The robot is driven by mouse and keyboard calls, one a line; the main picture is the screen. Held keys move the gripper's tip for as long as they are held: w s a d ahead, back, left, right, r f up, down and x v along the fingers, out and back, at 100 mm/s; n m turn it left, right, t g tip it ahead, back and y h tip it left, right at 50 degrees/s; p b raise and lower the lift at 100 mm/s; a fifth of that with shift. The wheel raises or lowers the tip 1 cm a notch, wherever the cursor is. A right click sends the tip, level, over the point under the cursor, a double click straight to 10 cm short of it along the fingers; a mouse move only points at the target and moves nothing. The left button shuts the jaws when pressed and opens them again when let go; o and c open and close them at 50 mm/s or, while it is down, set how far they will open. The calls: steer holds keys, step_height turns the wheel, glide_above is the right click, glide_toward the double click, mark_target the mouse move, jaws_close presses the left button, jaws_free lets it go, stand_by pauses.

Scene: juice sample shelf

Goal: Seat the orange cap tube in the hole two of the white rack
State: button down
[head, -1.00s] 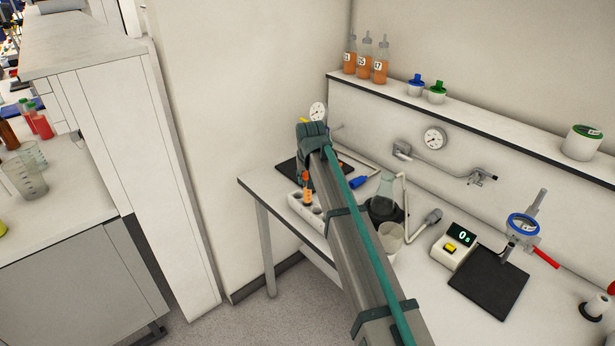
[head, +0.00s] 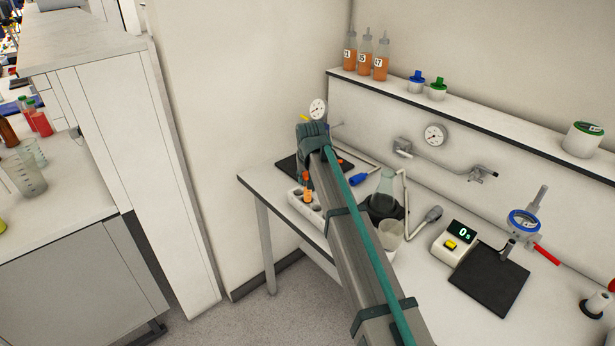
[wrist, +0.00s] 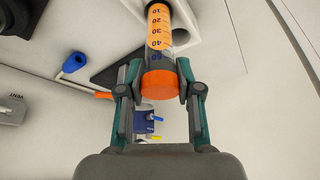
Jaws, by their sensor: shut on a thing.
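The orange cap tube (wrist: 159,82) is gripped between the two fingers of my gripper (wrist: 160,92). Its clear body holds orange liquid and has graduation marks, and it points toward the white rack (wrist: 225,40). In the head view the tube (head: 308,193) is upright at the rack (head: 317,226), with its lower part hidden by the rack. It appears to be partly inside a hole. Which hole it is cannot be told for sure. My arm and gripper (head: 306,168) cover part of the rack in the head view.
A black mat (head: 288,163) lies behind the rack, with a blue-handled tool (head: 359,180) to the right. A flask (head: 386,188) and a beaker (head: 391,236) stand further right. The table's front edge is close to the rack.

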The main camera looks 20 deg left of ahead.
steer(key=shift+f+b, duration=0.75)
steer(key=shift+f, duration=1.2)
stand_by(0.6)
steer(key=c, duration=0.7)
jaws_free()
steer(key=shift+r, duration=0.1)
